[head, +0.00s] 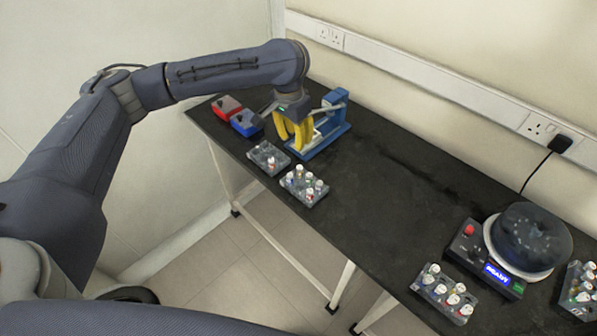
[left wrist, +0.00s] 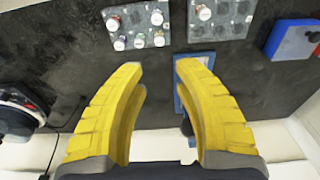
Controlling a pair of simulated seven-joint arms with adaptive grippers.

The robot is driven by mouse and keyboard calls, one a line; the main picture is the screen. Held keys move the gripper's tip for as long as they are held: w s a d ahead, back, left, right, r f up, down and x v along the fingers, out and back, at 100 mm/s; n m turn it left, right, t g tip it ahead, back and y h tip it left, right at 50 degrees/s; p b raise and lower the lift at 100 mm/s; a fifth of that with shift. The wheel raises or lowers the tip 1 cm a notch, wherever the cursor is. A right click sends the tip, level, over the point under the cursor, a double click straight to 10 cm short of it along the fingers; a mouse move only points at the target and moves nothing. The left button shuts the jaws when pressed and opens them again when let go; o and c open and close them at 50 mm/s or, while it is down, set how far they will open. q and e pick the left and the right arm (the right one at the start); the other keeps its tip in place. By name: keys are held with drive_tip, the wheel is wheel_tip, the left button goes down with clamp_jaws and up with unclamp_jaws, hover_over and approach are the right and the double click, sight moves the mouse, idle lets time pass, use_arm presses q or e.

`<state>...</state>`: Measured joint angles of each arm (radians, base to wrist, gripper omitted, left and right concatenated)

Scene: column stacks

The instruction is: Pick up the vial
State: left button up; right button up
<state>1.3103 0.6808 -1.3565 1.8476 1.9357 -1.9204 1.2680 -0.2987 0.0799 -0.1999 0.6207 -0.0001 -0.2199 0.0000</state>
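Several capped vials stand in racks, and I cannot tell which one the task means. The front-left grey rack (head: 304,186) holds several vials; it is also at the top of the left wrist view (left wrist: 135,38). Beside it, a second grey rack (head: 262,150) looks mostly empty, with a white-capped vial (left wrist: 203,12) in it. My left gripper (head: 291,143) has yellow fingers, pointing down beside the blue stand (head: 340,120). In the left wrist view the fingers (left wrist: 160,68) are apart with no vial between them. My right gripper is out of view.
A red box (head: 227,106) and a blue box (head: 246,123) sit at the far left end of the black bench. A round dark-lidded machine (head: 530,238), its lit control box (head: 488,262) and two more vial racks (head: 446,291) (head: 578,288) are at right. The bench middle is clear.

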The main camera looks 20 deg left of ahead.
sight(299, 167)
use_arm(q)
drive_tip(key=shift+w+d+f, duration=0.15)
drive_tip(key=shift+w+f, duration=0.1)
drive_tip(key=shift+f, duration=2.25)
drive_tip(key=shift+w+d+f, duration=0.15)
drive_tip(key=shift+w+f, duration=0.1)
drive_tip(key=shift+f, duration=2.2)
drive_tip(key=shift+w+d+f, duration=0.15)
drive_tip(key=shift+w+f, duration=0.1)
drive_tip(key=shift+f, duration=2.25)
clamp_jaws()
